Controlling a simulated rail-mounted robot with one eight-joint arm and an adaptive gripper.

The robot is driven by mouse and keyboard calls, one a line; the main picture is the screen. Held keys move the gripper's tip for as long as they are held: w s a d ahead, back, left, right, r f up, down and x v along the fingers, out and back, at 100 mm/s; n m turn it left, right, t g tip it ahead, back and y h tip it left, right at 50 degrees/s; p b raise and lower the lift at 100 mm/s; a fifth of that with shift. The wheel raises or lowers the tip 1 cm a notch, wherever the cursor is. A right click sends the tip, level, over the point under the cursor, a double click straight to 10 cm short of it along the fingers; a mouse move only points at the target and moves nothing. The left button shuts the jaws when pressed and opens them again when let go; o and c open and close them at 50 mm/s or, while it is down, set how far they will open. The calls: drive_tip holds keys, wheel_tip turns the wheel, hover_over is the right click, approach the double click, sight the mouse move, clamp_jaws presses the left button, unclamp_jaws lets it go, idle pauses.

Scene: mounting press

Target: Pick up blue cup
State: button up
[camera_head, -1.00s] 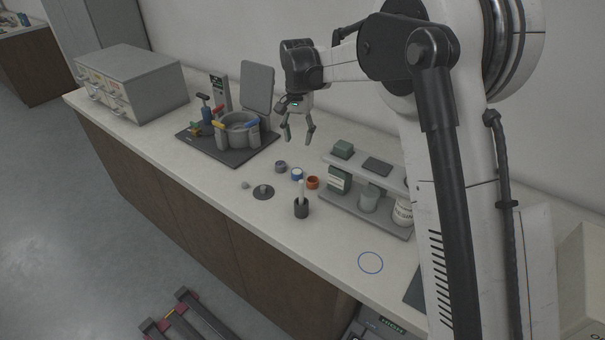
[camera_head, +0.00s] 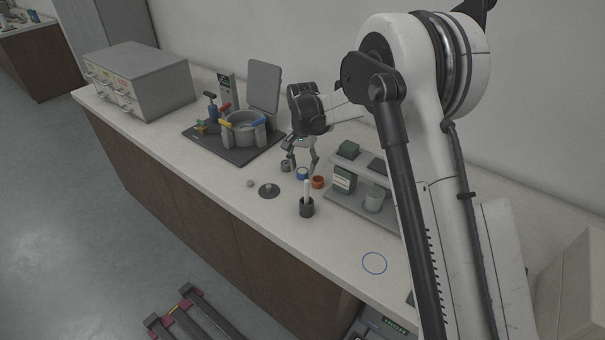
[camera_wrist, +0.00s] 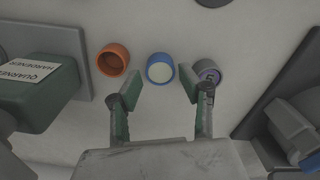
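The blue cup (camera_head: 302,174) stands upright on the counter, between a grey cup (camera_head: 285,166) and an orange cup (camera_head: 318,182). In the wrist view the blue cup (camera_wrist: 160,69) has a blue rim and a pale inside. It lies just beyond the gap between my fingertips, with the orange cup (camera_wrist: 113,60) to its left and the grey cup (camera_wrist: 207,72) to its right. My gripper (camera_wrist: 158,90) is open and empty, pointing down above the cups. In the head view my gripper (camera_head: 302,166) partly overlaps the cups. The right fingertip appears close to the grey cup.
A shelf rack (camera_head: 345,200) with a green box and jars stands right of the cups. The mounting press (camera_head: 243,125) sits on a dark mat to the left. A black holder (camera_head: 307,208) with a white stick stands in front. A blue ring (camera_head: 374,263) marks clear counter.

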wheel_tip(320, 180, down, 3)
drive_tip(key=shift+r, duration=0.2)
drive_tip(key=c, duration=0.9)
drive_tip(key=shift+r, duration=0.15)
